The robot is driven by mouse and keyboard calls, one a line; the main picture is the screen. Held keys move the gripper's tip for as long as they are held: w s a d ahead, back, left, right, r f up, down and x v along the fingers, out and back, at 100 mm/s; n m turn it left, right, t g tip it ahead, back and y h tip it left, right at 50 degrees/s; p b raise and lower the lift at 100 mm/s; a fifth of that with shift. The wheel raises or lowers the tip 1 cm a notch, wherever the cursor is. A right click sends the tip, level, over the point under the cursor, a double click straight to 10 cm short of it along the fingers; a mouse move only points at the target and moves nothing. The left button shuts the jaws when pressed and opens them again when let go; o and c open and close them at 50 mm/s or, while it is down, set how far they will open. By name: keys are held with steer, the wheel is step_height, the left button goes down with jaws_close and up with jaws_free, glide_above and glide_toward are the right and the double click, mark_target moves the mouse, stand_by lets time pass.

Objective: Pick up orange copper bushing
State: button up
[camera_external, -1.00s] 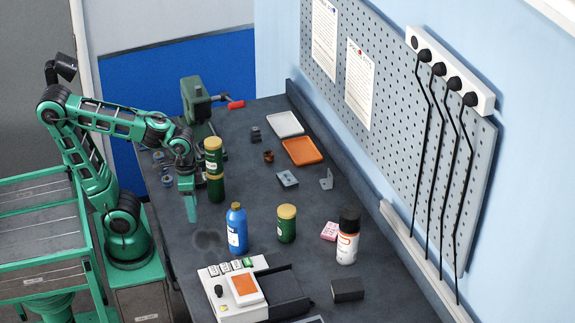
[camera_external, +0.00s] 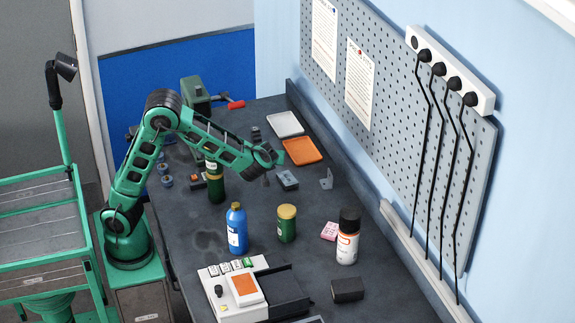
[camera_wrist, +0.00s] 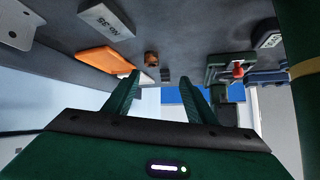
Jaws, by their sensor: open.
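The orange copper bushing (camera_wrist: 151,58) is small and shows in the wrist view, just beyond the tips of my fingers and a little left of the middle between them. In the external view the bushing is hidden behind my arm. My gripper (camera_wrist: 160,77) is open with nothing between its fingers. In the external view my gripper (camera_external: 267,177) is low over the back part of the bench, mostly behind my wrist.
An orange tray (camera_external: 303,151) and a white tray (camera_external: 284,124) lie behind the wrist. A grey block (camera_external: 288,180) is close on its right. A green canister (camera_external: 216,188) stands under my forearm. A green vise (camera_wrist: 230,68) is at the back. A blue bottle (camera_external: 237,229) stands nearer.

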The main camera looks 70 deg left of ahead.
step_height(320, 180, up, 3)
steer(key=w+a+n+y, duration=0.2)
steer(key=w+y, duration=0.1)
steer(key=shift+t, duration=0.3)
steer(key=f, duration=0.7)
steer(key=shift+s+a+f, duration=0.1)
steer(key=shift+s+a, duration=0.1)
steer(key=shift+a, duration=0.05)
steer(key=x, duration=0.5)
steer(key=shift+w+a+f, duration=0.1)
steer(key=shift+a+f, duration=0.05)
steer(key=shift+w+f+x, duration=0.1)
steer(key=shift+w+x, duration=0.05)
steer(key=shift+x, duration=1.15)
steer(key=shift+w+f+x, duration=0.1)
steer(key=shift+x, duration=1.15)
steer(key=c, duration=1.3)
